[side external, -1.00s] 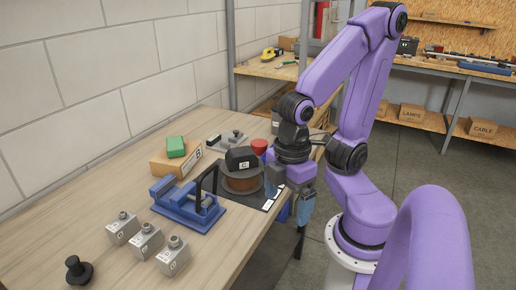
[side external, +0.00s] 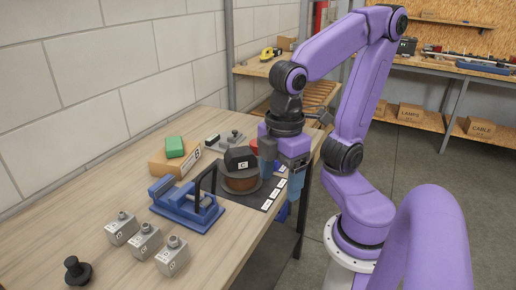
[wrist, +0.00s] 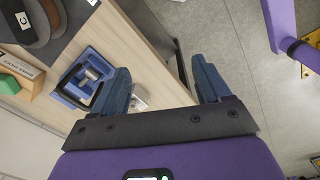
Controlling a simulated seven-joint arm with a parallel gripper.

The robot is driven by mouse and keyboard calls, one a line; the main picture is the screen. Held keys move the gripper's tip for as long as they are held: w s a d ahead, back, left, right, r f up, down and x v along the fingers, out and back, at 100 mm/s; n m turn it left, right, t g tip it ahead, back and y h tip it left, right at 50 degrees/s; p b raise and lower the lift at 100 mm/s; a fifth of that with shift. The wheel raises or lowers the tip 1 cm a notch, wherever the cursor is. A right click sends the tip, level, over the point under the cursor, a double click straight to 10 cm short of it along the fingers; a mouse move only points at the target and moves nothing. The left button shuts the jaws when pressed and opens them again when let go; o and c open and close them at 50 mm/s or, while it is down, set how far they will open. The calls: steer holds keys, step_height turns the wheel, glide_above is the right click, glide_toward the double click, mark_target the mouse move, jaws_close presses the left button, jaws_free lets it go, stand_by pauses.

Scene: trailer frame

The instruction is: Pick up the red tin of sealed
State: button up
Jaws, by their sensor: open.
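A small part of a red object (side external: 254,145), perhaps the red tin, shows in the side external view behind the dark block marked C (side external: 240,158). My gripper hides most of it. My gripper (side external: 282,179) points down near the table's right edge, right of the brown and black spool (side external: 240,183). Its blue fingers are apart with nothing between them. In the wrist view my open gripper (wrist: 163,76) has the table edge and floor between its fingers. I see no red tin in the wrist view.
A blue vise (side external: 187,208) stands left of the spool, also in the wrist view (wrist: 84,78). Several metal blocks (side external: 146,241) stand in front. A green block (side external: 175,147) lies on a wooden box (side external: 170,164) behind.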

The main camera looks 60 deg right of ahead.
mark_target(251, 146)
steer(key=w+d+r+h, duration=0.1)
steer(key=w+h, duration=0.1)
steer(key=w, duration=0.7)
steer(key=w+d+r+h, duration=0.1)
steer(key=w+d+h, duration=0.15)
steer(key=w, duration=0.65)
steer(key=w+d+f+g+h, duration=0.1)
steer(key=w+d+g+h, duration=0.4)
steer(key=w+d, duration=1.1)
steer(key=d+f+g+h, duration=0.1)
steer(key=d+g+h, duration=0.1)
steer(key=d, duration=0.5)
step_height(251, 146, down, 14)
steer(key=d, duration=0.1)
steer(key=shift+m, duration=0.3)
steer(key=x, duration=1.1)
steer(key=shift+d, duration=0.1)
steer(key=shift+a+f+x, duration=0.1)
steer(key=shift+f+x, duration=0.1)
steer(key=shift+x, duration=1.1)
steer(key=shift+a+f+x, duration=0.1)
steer(key=shift+f+x, duration=0.15)
steer(key=shift+x, duration=1.1)
